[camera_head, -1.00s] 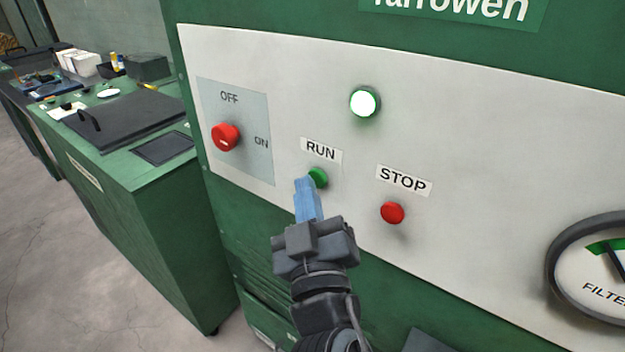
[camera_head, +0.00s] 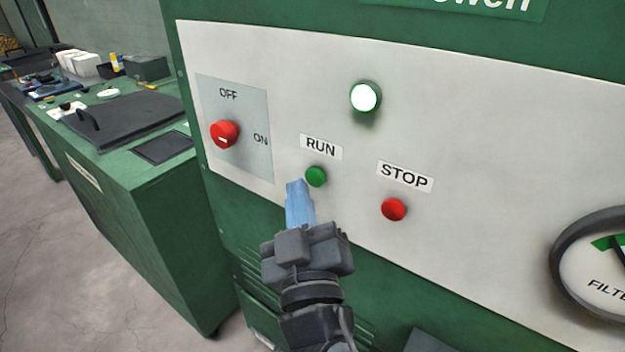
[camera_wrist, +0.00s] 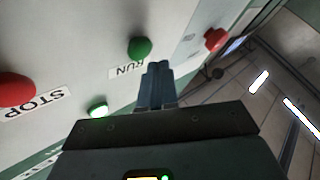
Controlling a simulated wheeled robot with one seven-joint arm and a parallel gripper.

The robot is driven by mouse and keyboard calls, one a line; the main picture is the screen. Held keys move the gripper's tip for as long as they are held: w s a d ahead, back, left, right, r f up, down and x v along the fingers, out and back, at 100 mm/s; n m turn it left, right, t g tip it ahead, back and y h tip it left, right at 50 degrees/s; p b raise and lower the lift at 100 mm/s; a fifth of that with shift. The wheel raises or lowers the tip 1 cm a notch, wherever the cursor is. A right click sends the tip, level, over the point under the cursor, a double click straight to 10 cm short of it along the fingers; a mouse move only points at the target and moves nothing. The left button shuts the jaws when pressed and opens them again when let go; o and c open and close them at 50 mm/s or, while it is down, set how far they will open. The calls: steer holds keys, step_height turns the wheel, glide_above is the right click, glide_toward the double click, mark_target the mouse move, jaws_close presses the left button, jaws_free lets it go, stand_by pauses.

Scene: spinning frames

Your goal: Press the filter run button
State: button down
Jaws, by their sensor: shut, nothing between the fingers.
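The green RUN button (camera_head: 316,177) is on the pale panel, under its RUN label. It shows whole in the head view, and also in the wrist view (camera_wrist: 139,47). My gripper (camera_head: 296,184) has its blue fingers shut together and empty. In the head view the fingertips are just left of and slightly below the button, with a small gap in the picture. In the wrist view my gripper (camera_wrist: 157,66) points toward the panel, its tips beside the button. The white indicator lamp (camera_head: 366,97) above is lit.
The red STOP button (camera_head: 394,209) is to the right of RUN. A red rotary switch (camera_head: 225,134) with OFF and ON marks is to the left. A filter gauge (camera_head: 600,262) is at the far right. A green bench (camera_head: 150,205) with items stands at left.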

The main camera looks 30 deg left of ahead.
steer(key=shift+s, duration=0.1)
steer(key=shift+s+a+b, duration=0.2)
steer(key=shift+s+b, duration=1.15)
steer(key=shift+s, duration=1.05)
steer(key=s+d+f+m+h, duration=0.25)
steer(key=d+f, duration=0.55)
steer(key=d, duration=0.4)
steer(key=s+d+f+m+h, duration=0.3)
steer(key=d+f, duration=0.4)
steer(key=d, duration=0.6)
steer(key=s+d+r+m+g+h, duration=0.1)
steer(key=s+d+m+h, duration=0.6)
steer(key=s+d, duration=1)
steer(key=s+r+h, duration=0.1)
steer(key=s, duration=0.2)
steer(key=shift+s+d+m+g+p, duration=0.2)
steer(key=shift+s+m+g+p, duration=0.1)
steer(key=shift+m+g+p, duration=0.1)
